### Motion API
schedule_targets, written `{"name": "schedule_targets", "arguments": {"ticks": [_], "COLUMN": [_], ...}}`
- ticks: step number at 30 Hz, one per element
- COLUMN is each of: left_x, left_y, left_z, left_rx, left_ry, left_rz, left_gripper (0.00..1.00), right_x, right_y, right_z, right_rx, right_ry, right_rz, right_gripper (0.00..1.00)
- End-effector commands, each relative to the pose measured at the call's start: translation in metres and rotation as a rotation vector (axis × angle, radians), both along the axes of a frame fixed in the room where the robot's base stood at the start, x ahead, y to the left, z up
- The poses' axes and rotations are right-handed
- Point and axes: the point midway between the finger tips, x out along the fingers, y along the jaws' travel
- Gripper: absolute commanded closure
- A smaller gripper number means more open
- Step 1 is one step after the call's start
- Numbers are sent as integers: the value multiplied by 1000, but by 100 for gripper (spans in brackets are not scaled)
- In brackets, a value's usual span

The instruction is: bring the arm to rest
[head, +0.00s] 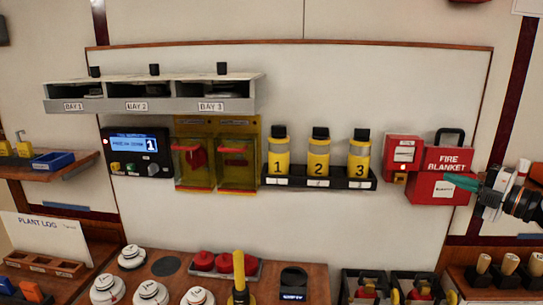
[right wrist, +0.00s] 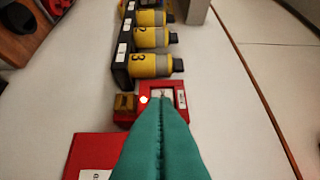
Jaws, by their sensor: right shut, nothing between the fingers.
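My right gripper (head: 460,182) comes in from the right edge of the head view. Its green fingers are together and empty, pointing left in front of the red fire blanket box (head: 440,160). In the right wrist view the shut green fingers (right wrist: 162,105) reach up the picture, with their tips over the small red wall box (right wrist: 180,92). I cannot tell whether they touch anything. My left gripper is in neither view.
On the wall are a three-bay shelf (head: 150,106), a panel with a blue display (head: 137,152), yellow covers (head: 208,155) and numbered yellow cylinders (head: 319,155). Below, a wooden bench (head: 210,278) carries white round pieces and a yellow upright handle (head: 239,275). The wall's middle is bare.

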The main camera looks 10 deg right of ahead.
Motion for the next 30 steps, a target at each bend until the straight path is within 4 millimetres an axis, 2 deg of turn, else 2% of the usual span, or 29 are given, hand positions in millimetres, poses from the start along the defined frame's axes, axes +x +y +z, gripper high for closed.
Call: {"name": "schedule_targets", "arguments": {"ticks": [3, 7, 11, 13, 17, 20, 21, 24, 30], "left_x": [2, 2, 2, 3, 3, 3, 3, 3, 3], "left_y": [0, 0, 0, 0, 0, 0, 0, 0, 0], "left_z": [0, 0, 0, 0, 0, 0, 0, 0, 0], "left_rx": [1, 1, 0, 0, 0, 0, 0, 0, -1], "left_ry": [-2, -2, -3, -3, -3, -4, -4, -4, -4], "left_rz": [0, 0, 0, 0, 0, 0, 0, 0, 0], "left_gripper": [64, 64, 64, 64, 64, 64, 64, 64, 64], "right_x": [15, 20, 7, -8, -52, -100, -121, -172, -249], "right_y": [40, 88, 124, 140, 167, 188, 197, 218, 247], "right_z": [-40, -95, -156, -191, -255, -303, -319, -350, -377], "right_rx": [121, 322, 525, 625, 781, 869, 896, 934, 952], "right_ry": [-7, 11, 97, 173, 360, 547, 626, 811, 1084], "right_rz": [-23, -124, -283, -384, -588, -752, -813, -943, -1100], "right_gripper": [100, 100, 100, 100, 100, 100, 100, 100, 100]}}
